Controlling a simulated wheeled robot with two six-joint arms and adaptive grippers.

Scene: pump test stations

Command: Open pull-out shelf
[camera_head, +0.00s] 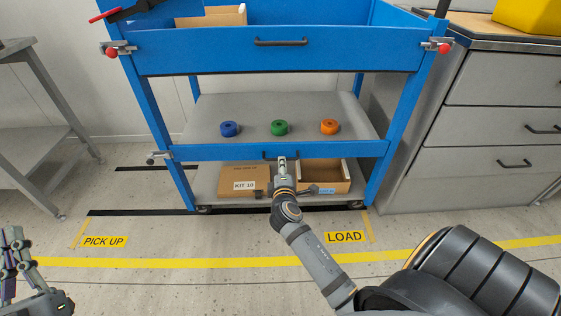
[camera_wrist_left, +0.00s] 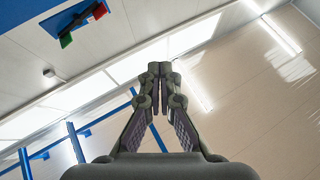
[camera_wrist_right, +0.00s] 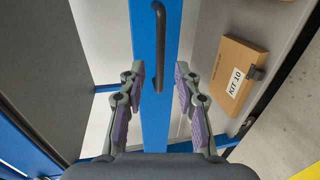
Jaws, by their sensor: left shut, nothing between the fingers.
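The pull-out shelf (camera_head: 208,119) is the grey middle level of a blue cart, with a blue front bar (camera_head: 340,149). Its dark handle (camera_head: 266,155) sits mid-bar; the handle also shows in the right wrist view (camera_wrist_right: 158,45). The shelf appears pushed in. My right gripper (camera_head: 282,160) is in front of the bar by the handle. In the right wrist view it (camera_wrist_right: 160,80) is open and empty, fingers either side of the bar in the picture, handle just beyond the tips. My left gripper (camera_head: 14,236) is far from the cart, its fingertips together in the left wrist view (camera_wrist_left: 160,68).
Blue (camera_head: 229,129), green (camera_head: 279,127) and orange (camera_head: 329,126) rings stand on the shelf. A KIT 10 box (camera_head: 245,177) and an open carton (camera_head: 325,173) lie below. A drawer cabinet (camera_head: 490,130) is at right. Floor in front is clear.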

